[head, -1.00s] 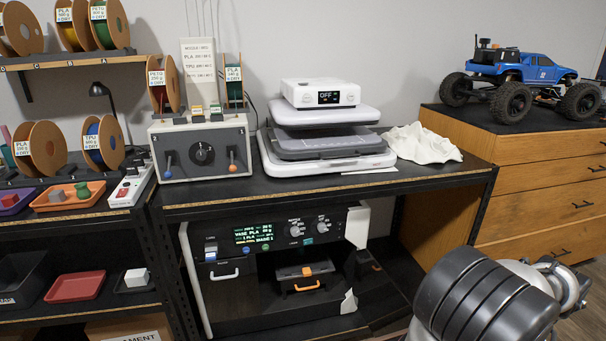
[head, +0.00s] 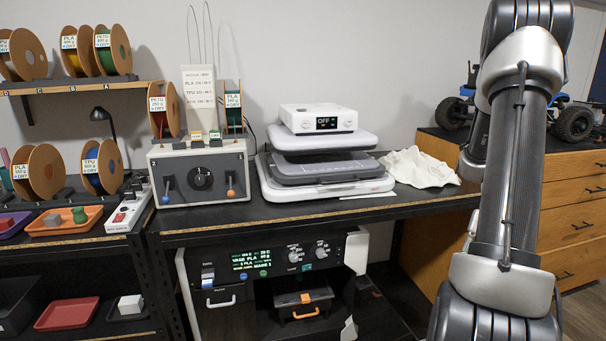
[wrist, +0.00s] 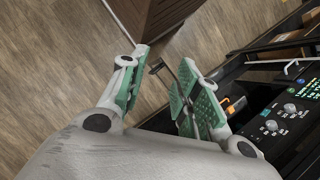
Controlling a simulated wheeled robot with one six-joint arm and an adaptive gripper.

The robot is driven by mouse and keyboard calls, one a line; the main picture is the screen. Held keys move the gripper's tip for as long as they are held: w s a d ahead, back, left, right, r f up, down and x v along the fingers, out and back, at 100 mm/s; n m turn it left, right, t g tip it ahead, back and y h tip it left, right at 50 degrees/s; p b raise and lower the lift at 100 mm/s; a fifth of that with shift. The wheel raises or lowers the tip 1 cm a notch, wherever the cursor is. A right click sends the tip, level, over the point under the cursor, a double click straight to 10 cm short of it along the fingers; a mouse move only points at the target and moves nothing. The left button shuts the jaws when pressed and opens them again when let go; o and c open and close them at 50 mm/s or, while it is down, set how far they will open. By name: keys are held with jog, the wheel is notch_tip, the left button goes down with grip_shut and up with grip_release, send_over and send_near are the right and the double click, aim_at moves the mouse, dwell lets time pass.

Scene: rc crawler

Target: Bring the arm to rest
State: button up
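My gripper (wrist: 166,75) shows in the wrist view with its two green-padded fingers spread apart. Nothing is between the pads; wooden floor shows through the gap. In the head view my arm stands upright at the right and reaches past the top edge of the picture. It covers much of the blue RC crawler (head: 574,122) and part of the wooden drawer cabinet (head: 577,215). My gripper is outside the head view.
A black workbench (head: 300,216) carries a grey control box (head: 226,168), a white layered machine (head: 325,185) and a white cloth (head: 417,168). A 3D printer (head: 225,262) stands below. Filament spools fill the left shelves. Wooden floor (wrist: 50,60) is open in the wrist view.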

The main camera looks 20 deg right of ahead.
jog(key=s+a+r+n+t+h, duration=0.2)
jog(key=a+r+n, duration=0.3)
jog(key=a+r, duration=0.5)
jog(key=s+a+r+n+t+h, duration=0.2)
jog(key=a+r+n+t, duration=0.2)
jog(key=a+r, duration=0.6)
jog(key=shift+a+r+n+t+h, duration=0.15)
jog(key=shift+r+n+t+h, duration=0.2)
jog(key=shift+r+t, duration=0.35)
jog(key=shift+s+r, duration=0.1)
